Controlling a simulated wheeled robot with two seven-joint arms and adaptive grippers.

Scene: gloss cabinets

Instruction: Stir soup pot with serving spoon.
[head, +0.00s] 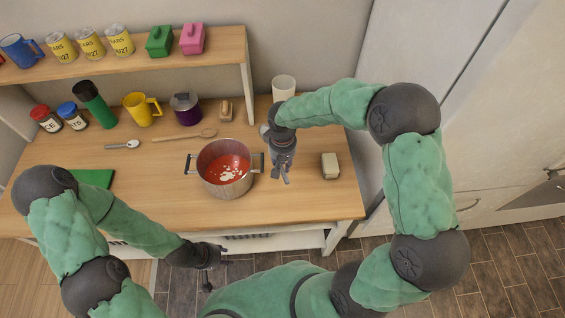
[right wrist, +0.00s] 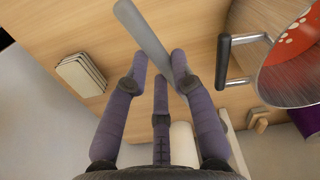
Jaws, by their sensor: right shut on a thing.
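The soup pot (head: 226,170), metal with dark side handles, stands on the wooden counter with red soup and pale bits in it. Its rim and a handle show in the right wrist view (right wrist: 285,92). My right gripper (head: 281,176) points down just right of the pot, apart from it. A wooden spoon (head: 184,136) and a short pale spoon (head: 122,145) lie behind the pot. My left gripper (head: 212,267) is open and empty before the counter.
A pale block (head: 330,165) lies right of my right gripper, a white cup (head: 284,88) behind it. A purple pot (head: 186,108), yellow mug (head: 141,109), green bottle (head: 93,103) and jars line the back. A green board (head: 93,179) lies left. A shelf (head: 150,62) overhangs.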

